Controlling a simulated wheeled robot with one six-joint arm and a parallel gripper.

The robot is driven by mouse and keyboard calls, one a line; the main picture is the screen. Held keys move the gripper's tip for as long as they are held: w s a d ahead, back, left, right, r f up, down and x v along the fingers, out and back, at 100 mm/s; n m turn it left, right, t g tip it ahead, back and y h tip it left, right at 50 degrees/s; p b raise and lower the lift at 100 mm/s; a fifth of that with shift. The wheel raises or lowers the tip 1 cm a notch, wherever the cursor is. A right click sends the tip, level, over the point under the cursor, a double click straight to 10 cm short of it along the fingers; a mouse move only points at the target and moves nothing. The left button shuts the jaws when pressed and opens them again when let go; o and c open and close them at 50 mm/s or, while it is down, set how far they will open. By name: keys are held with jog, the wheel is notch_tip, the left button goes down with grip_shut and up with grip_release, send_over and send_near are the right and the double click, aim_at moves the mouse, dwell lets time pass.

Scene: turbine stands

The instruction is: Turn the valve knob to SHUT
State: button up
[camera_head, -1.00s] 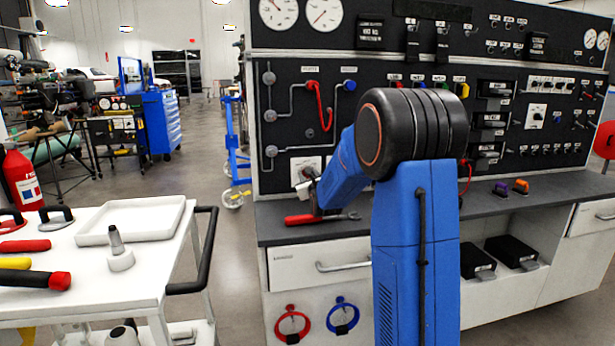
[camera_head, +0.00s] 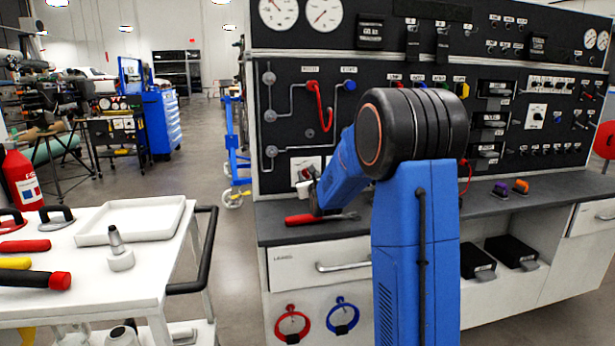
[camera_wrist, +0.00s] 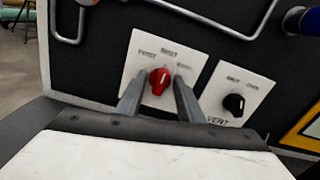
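A pale mark on the knob points up. To its right, a black knob (camera_wrist: 234,103) sits on a white plate marked VENT, with labels that look like SHUT and OPEN; its pointer direction is hard to tell. My gripper (camera_wrist: 157,94) is open, one finger at each side of the red knob's lower part. I cannot tell whether they touch it. In the head view my gripper (camera_head: 306,188) is small and partly hidden by my arm.
The dark panel (camera_head: 290,115) carries pipes, gauges and switches. Below it, a grey worktop (camera_head: 270,222) holds a red-handled tool (camera_head: 305,219). A blue knob (camera_wrist: 302,20) is at the wrist view's upper right. A white cart (camera_head: 160,265) stands at left.

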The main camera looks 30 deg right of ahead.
aim_at(308, 174)
jog(key=shift+o, duration=0.8)
jog(key=shift+s, duration=0.1)
jog(key=shift+v, duration=2.4)
jog(key=shift+a, duration=0.1)
